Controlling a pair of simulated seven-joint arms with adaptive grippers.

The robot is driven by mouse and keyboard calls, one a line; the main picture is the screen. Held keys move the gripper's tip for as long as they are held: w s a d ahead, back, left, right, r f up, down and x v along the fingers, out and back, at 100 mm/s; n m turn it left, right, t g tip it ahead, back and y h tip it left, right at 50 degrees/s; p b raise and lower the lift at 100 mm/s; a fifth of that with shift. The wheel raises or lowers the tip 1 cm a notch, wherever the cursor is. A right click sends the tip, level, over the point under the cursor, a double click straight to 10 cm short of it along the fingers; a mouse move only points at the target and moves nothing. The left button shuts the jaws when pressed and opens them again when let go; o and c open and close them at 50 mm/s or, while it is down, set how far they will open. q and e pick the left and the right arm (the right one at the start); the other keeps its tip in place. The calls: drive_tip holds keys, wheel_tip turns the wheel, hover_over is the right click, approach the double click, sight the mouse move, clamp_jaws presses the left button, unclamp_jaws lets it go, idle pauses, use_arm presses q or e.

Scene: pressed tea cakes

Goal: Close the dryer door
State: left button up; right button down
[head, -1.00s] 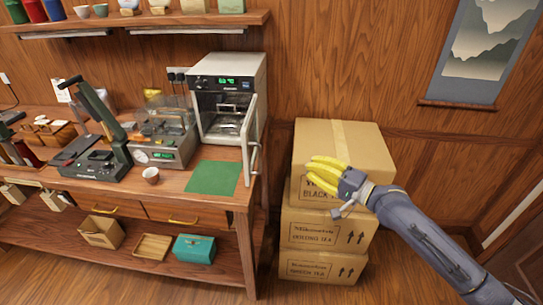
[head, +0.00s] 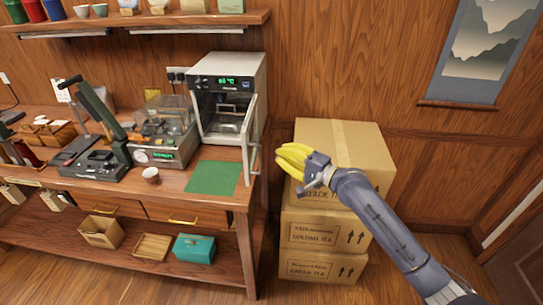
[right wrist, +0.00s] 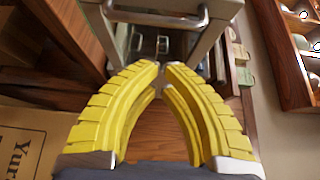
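The dryer (head: 222,65) is a pale metal box with a green display, at the right end of the workbench. Its door (head: 249,125) stands open, swung out toward the front, with a bar handle (head: 254,160) on its outer right face. The dark inside shows. My right gripper (head: 279,157), with yellow fingers, is to the right of the handle and apart from it. In the right wrist view its fingertips (right wrist: 162,66) come together with nothing seen between them. The handle (right wrist: 155,18) crosses the top there, beyond the fingertips. My left gripper is not in view.
Stacked cardboard boxes (head: 318,235) stand right of the workbench, below and behind my right arm.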

drive_tip(key=shift+s+a+f, duration=0.1)
drive_tip(key=shift+s+a, duration=0.05)
drive_tip(key=shift+a, duration=1.7)
drive_tip(key=shift+a, duration=0.1)
